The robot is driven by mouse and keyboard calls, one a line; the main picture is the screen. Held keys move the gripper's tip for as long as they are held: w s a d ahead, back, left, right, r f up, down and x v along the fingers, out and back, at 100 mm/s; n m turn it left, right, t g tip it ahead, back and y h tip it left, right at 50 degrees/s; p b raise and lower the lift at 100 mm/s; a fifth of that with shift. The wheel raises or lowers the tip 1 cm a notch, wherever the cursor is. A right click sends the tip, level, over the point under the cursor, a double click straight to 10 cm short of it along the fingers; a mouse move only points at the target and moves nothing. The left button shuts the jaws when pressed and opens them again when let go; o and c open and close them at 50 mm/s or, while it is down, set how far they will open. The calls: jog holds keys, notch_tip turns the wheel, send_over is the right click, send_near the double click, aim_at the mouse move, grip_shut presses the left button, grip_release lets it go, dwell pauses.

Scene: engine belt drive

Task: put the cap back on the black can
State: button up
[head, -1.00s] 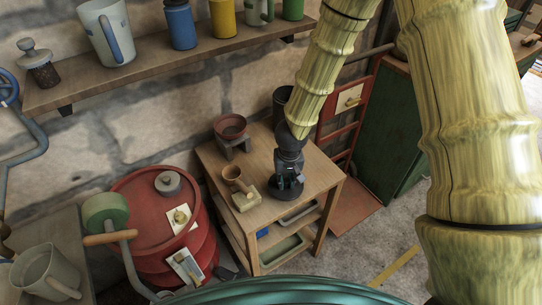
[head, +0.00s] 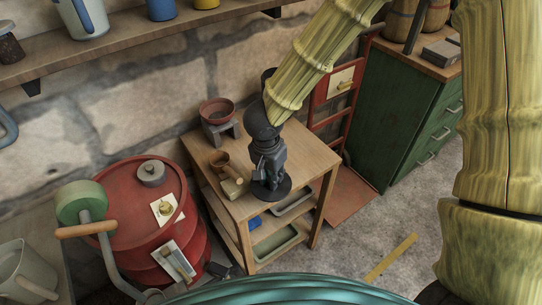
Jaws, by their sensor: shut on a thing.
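My gripper (head: 268,176) points down over the wooden table and is shut on a flat, dark round disc that looks like the cap (head: 282,192). The disc is level at the fingertips. I cannot tell whether it touches the tabletop or hangs just above it. A dark upright shape (head: 267,74), probably the black can, stands behind my wrist near the table's back edge. My arm hides most of it, so its top cannot be judged.
On the wooden table (head: 315,160), a reddish bowl on a grey stand (head: 217,112) and a small tan cup (head: 219,158) beside a pale block (head: 233,186) stand left of my gripper. A red drum (head: 130,215) is left, a green cabinet (head: 395,125) right.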

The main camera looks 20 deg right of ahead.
jog(key=w+d, duration=0.1)
jog(key=w, duration=0.3)
jog(key=w+d+p, duration=0.1)
jog(key=w, duration=0.3)
jog(key=w+d+f, duration=0.1)
jog(key=w, duration=0.4)
jog(key=shift+d+f+p, duration=0.1)
jog(key=shift+d+p, duration=0.05)
jog(key=shift+p, duration=0.25)
jog(key=shift+w+f, duration=0.15)
jog(key=shift+f, duration=1.65)
jog(key=shift+f, duration=0.1)
jog(key=o, duration=0.8)
jog(key=shift+f, duration=0.1)
jog(key=shift+c, duration=0.2)
